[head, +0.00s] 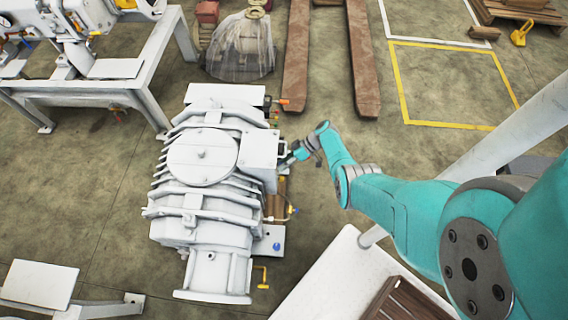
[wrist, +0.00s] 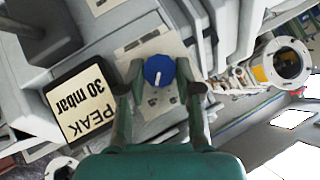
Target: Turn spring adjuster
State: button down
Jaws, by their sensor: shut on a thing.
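The spring adjuster appears to be a round blue knob (wrist: 159,71) with a white pointer line, mounted on a pale plate (wrist: 140,46) in the wrist view. My gripper (wrist: 158,78) has its two fingers on the left and right sides of the knob, shut on it. In the head view my gripper (head: 286,158) reaches the right side of the white vacuum pump (head: 202,157). The knob itself is hidden in the head view.
A display (wrist: 85,107) reading "30 mbar" and "PEAK" sits left of the knob. A yellow lever (head: 262,277) stands by the pump's lower right. A white-topped surface (head: 325,280) lies at the lower middle. Brown forks (head: 363,60) lie on open floor behind.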

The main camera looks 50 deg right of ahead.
dwell(0.3)
jog(key=c, duration=0.8)
grip_release()
jog(key=shift+d, duration=0.1)
jog(key=v, duration=1.2)
jog(key=shift+d+f, duration=0.1)
jog(key=shift+f, duration=0.05)
